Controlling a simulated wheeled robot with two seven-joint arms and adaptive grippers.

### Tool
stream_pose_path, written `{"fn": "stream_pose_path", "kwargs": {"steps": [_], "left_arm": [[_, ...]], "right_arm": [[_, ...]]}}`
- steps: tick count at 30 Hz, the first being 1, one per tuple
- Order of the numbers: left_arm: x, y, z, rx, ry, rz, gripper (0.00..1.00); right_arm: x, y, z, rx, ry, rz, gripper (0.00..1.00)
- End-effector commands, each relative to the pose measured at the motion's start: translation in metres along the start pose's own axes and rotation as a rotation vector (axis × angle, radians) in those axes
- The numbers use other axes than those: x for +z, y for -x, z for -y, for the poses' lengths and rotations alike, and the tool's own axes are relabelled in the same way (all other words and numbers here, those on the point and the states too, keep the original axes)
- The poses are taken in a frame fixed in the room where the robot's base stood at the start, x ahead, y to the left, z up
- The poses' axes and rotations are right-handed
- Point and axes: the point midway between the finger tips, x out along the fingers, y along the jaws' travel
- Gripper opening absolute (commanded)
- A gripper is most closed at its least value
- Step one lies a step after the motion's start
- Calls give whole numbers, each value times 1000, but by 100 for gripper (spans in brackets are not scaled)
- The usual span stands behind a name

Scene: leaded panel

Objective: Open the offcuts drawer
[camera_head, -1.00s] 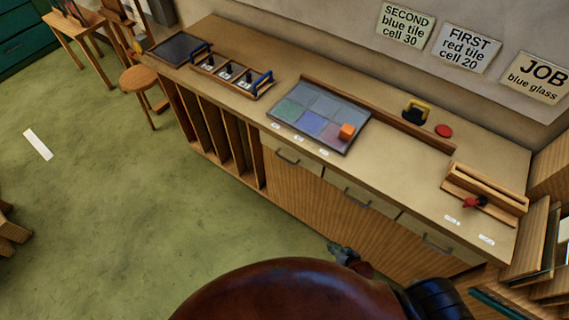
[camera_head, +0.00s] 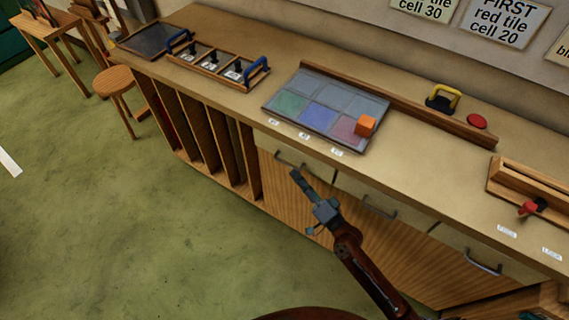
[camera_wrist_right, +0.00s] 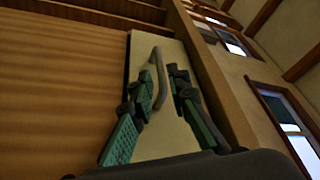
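Three cream drawer fronts with grey bar handles sit under the bench top. The left drawer (camera_head: 322,172) is shut, and its handle (camera_head: 289,160) is just beyond my right gripper (camera_head: 296,175). The middle drawer (camera_head: 352,190) and the right drawer (camera_head: 455,240) are also shut. I cannot read which one is labelled offcuts. In the right wrist view, the right gripper (camera_wrist_right: 160,73) is open, with its fingers apart on either side of the handle (camera_wrist_right: 158,62) as seen from the wrist. I cannot tell whether they touch it. My left gripper is not in view.
The bench top (camera_head: 420,165) carries a tile panel (camera_head: 325,98) with an orange block (camera_head: 365,126), a yellow-handled tool (camera_head: 442,99) and a red disc (camera_head: 477,121). Open upright slots (camera_head: 215,140) are left of the drawers. The green floor (camera_head: 130,220) before the bench is clear.

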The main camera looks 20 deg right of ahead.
Motion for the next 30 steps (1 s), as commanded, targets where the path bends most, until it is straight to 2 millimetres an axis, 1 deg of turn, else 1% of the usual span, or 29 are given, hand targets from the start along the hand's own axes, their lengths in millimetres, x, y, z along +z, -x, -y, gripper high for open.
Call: {"fn": "stream_pose_path", "kwargs": {"steps": [1, 6, 12, 16, 23, 30], "left_arm": [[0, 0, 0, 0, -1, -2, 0], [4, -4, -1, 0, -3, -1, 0], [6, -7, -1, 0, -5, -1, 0], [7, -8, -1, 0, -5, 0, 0], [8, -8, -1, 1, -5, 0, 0], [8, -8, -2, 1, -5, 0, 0]], "right_arm": [[-1, -10, 3, -4, -3, -3, 16], [0, -37, 2, -2, -1, -2, 16], [0, -59, 1, 0, -1, -1, 16], [1, -64, 0, 2, 0, 2, 16], [1, -64, 0, 2, 1, 2, 16], [1, -64, -1, 2, 1, 2, 0]]}}
